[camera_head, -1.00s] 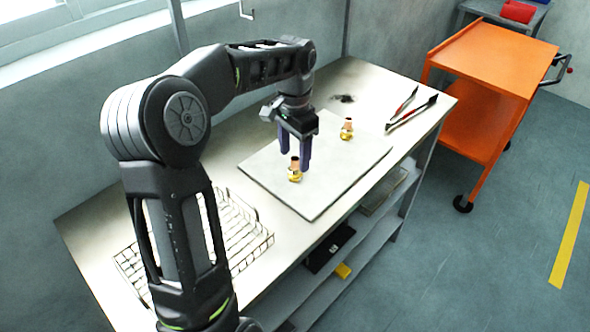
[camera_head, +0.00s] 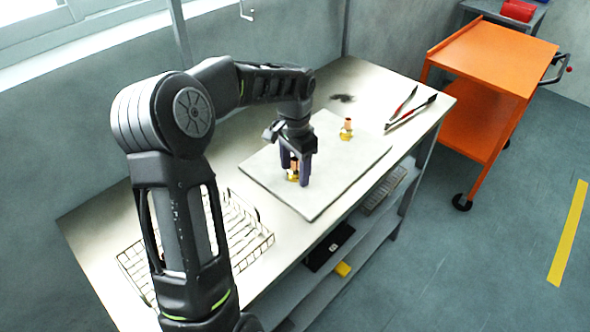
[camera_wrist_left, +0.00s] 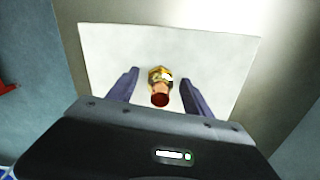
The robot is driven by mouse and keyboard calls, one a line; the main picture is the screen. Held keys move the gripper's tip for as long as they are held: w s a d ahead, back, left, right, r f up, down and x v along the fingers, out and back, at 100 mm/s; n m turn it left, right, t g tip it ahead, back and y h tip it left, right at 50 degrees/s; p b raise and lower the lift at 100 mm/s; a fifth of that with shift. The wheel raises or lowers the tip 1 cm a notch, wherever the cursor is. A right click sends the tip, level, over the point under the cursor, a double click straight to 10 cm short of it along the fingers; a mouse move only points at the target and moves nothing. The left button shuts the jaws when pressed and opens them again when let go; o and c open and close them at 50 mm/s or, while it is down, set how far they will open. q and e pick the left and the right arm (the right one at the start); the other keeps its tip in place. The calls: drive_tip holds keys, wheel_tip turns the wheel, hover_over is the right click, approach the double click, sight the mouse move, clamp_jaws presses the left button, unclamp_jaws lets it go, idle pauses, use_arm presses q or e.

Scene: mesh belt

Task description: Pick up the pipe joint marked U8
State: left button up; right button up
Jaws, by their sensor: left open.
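Two brass and copper pipe joints stand on a pale grey board (camera_head: 335,185) on the bench. The nearer pipe joint (camera_head: 293,174) is between the fingers of my left gripper (camera_head: 295,178), which is open and lowered around it. In the left wrist view this pipe joint (camera_wrist_left: 160,85) stands upright between the two purple fingers (camera_wrist_left: 160,92), with a gap on each side. The farther pipe joint (camera_head: 346,130) stands apart toward the board's back right. I cannot read a U8 marking on either one. My right gripper is not in view.
A wire rack (camera_head: 240,240) lies on the bench at the left. Tongs with red parts (camera_head: 410,110) lie at the bench's right end. A dark patch (camera_head: 343,98) is near the back. An orange cart (camera_head: 490,65) stands to the right.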

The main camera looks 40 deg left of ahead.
use_arm(q)
drive_tip(key=shift+c, duration=0.3)
clamp_jaws()
idle(0.5)
